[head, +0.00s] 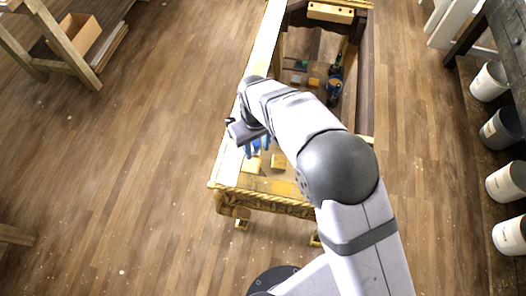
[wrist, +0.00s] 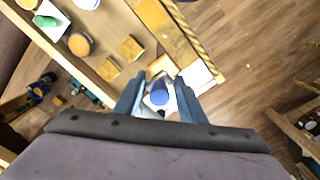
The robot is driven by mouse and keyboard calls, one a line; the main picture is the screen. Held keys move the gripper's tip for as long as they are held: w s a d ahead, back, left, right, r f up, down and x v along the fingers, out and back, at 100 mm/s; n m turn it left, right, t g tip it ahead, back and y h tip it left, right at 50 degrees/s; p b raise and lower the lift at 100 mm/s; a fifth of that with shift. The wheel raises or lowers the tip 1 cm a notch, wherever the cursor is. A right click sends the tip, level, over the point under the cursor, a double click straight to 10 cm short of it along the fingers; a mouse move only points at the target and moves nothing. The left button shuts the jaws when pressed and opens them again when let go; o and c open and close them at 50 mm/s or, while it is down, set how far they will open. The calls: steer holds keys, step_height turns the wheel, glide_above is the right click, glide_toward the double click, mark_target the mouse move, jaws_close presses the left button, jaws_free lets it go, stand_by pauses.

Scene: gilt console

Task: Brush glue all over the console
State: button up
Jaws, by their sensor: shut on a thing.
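The gilt console (head: 262,203) stands on the floor, with a carved gold front edge and a long white strip (head: 263,48) along its left side. Its gold edge also crosses the upper part of the wrist view (wrist: 196,40). My gripper (head: 256,146) is over the console's near left corner, with blue fingers. In the wrist view the fingers (wrist: 160,98) are shut on a blue-ended tool (wrist: 159,96), seemingly the brush. Its far end is hidden or hard to make out. A white patch (wrist: 197,77) lies on the console's corner beside the fingers. I cannot tell whether the tool touches it.
Small yellow blocks (wrist: 131,47) and a round wooden-topped container (wrist: 80,44) sit near the gripper. A wooden shelf (head: 70,50) stands at upper left.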

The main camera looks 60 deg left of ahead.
steer(key=shift+d+n, duration=0.3)
steer(key=shift+d, duration=0.15)
steer(key=shift+f, duration=0.1)
steer(key=shift+f+b, duration=1.25)
steer(key=shift+f, duration=0.35)
steer(key=n, duration=0.9)
steer(key=shift+f, duration=0.15)
